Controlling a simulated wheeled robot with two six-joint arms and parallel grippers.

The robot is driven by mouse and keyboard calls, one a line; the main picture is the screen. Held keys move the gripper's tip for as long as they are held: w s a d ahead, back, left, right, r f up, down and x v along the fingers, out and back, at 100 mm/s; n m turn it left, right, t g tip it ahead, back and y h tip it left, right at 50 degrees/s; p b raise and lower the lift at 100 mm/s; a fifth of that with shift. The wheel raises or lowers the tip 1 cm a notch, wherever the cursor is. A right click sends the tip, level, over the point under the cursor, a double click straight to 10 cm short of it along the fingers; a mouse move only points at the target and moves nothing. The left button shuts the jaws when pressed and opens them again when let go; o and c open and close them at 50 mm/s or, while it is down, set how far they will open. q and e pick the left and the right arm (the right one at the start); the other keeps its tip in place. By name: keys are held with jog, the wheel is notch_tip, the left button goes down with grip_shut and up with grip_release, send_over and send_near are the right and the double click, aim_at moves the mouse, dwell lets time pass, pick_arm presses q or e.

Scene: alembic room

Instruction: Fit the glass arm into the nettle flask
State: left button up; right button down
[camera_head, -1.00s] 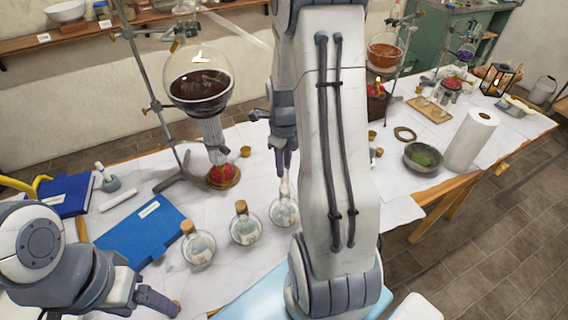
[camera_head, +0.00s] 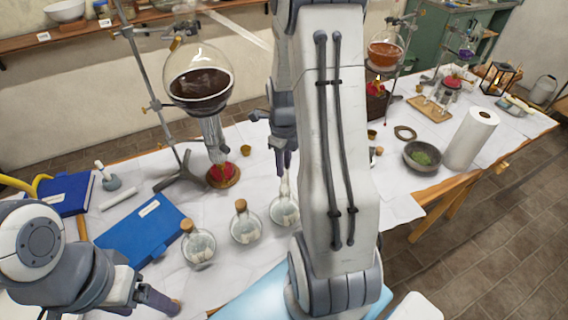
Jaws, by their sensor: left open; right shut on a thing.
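Three small round clear flasks with pale contents stand in a row on the white-covered table. The left flask (camera_head: 199,248) and the middle flask (camera_head: 246,228) have corks. The right flask (camera_head: 284,211) shows no cork. My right gripper (camera_head: 284,170) points down just above that right flask, shut on a thin pale piece, probably the glass arm (camera_head: 286,186). The piece's lower end meets the flask's mouth; I cannot tell whether it is inside. No label shows which flask is the nettle one.
A blue book (camera_head: 143,228) lies left of the small flasks. A stone bowl (camera_head: 422,157) and a paper roll (camera_head: 471,140) stand at right. My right arm hides the table's middle.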

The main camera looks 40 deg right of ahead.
dwell(0.6)
jog(key=shift+c, duration=0.8)
grip_release()
notch_tip(320, 180, up, 7)
jog(key=p, duration=0.6)
dwell(0.7)
